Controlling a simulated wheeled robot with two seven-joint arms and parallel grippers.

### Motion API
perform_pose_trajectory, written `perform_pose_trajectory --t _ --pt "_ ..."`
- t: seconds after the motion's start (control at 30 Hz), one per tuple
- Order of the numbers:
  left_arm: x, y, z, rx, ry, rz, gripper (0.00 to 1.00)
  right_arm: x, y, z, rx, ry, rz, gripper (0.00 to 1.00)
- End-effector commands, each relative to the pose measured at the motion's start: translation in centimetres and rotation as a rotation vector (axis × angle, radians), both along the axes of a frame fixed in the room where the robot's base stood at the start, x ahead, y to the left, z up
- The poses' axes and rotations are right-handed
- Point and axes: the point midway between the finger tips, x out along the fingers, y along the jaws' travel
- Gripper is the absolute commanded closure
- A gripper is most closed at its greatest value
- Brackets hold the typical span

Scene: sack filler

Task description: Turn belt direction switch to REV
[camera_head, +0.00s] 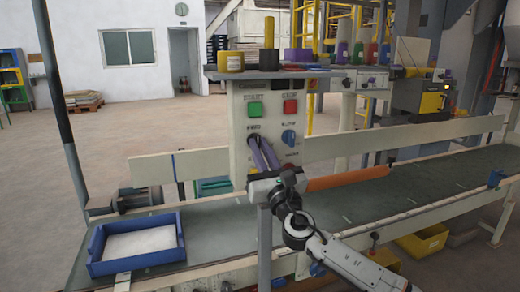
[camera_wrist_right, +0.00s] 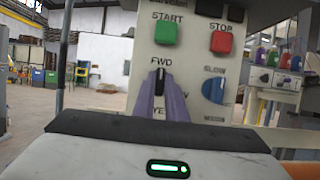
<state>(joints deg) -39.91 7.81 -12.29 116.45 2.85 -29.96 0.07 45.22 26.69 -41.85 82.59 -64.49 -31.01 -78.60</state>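The control panel (camera_head: 240,125) stands behind the belt. The belt direction switch (camera_wrist_right: 160,80) is a small black knob below the FWD label in the right wrist view, and its handle stands upright, towards FWD. The lower label is partly hidden by my fingers. My right gripper (camera_head: 257,142) reaches the panel from the front. Its purple fingers, also in the right wrist view (camera_wrist_right: 160,88), lie close on both sides of the knob and look shut on it. My left gripper is not in view.
A green START button (camera_head: 254,109) and a red STOP button (camera_head: 290,107) sit above the switch. A blue speed knob (camera_head: 289,137) is close on the right. A blue tray (camera_head: 97,242) with white contents is on the belt (camera_head: 400,195), left. An orange roller (camera_head: 345,179) lies right of my gripper.

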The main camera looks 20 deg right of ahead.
Motion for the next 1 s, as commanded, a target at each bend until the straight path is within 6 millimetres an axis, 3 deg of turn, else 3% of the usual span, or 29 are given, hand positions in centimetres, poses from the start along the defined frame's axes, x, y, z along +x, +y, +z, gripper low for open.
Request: perform_pose_trajectory --t 0.47,1.0 --pt "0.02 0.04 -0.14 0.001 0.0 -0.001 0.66 -0.03 0.14 -0.16 0.092 0.005 0.001 1.0" --pt "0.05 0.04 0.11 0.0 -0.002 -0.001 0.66 -0.04 0.48 0.05 0.561 0.021 0.001 1.0"
